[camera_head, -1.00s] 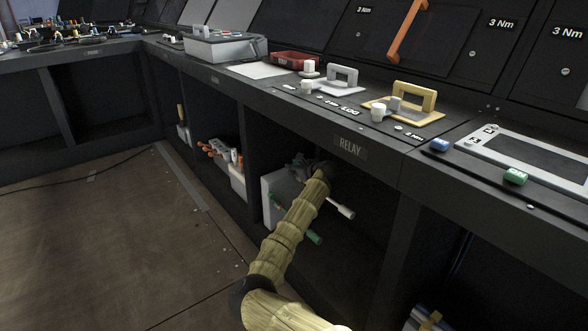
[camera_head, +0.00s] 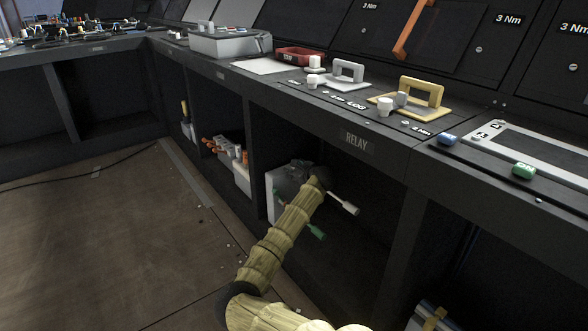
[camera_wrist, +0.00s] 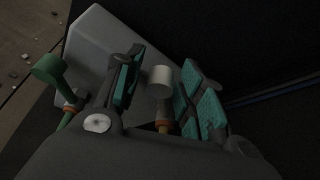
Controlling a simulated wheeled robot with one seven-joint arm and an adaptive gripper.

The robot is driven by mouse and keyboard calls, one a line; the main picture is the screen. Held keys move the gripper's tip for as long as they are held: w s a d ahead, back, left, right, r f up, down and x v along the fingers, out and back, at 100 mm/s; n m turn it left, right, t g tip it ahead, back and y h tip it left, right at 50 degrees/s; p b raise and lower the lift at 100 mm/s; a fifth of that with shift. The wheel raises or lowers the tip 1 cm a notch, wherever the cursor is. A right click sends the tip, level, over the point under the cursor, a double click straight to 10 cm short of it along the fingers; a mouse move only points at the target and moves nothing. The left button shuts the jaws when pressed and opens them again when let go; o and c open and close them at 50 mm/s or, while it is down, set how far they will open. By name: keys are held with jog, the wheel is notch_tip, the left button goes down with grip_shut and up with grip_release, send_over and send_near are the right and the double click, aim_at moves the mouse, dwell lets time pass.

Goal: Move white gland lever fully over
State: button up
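The white lever (camera_wrist: 161,82) stands between the two fingers of my gripper (camera_wrist: 163,85) in the wrist view, with an orange-brown collar at its base. The fingers have teal pads and are spread, with gaps visible beside the lever's white end. A green lever (camera_wrist: 50,72) is outside the left finger. Both levers are at a pale grey box (camera_wrist: 98,45). In the head view, a white-ended handle (camera_head: 344,204) shows right of my arm and a green one (camera_head: 316,232) below it. My gripper is mostly hidden there behind my arm, inside the compartment.
The compartment lies under a dark counter edge marked RELAY (camera_head: 357,142). Its side panel (camera_head: 402,240) stands right of my arm. A white bin (camera_head: 241,172) with orange-handled items is in the neighbouring bay. Brown floor (camera_head: 100,240) is open at left.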

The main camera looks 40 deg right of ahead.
jog(key=shift+s+d+r, duration=0.1)
jog(key=shift+d+r, duration=0.05)
jog(key=shift+d, duration=0.05)
jog(key=shift+s+r, duration=0.15)
jog(key=shift+s, duration=0.1)
jog(key=v, duration=1.1)
jog(key=shift+s+a, duration=0.15)
jog(key=shift+s, duration=0.05)
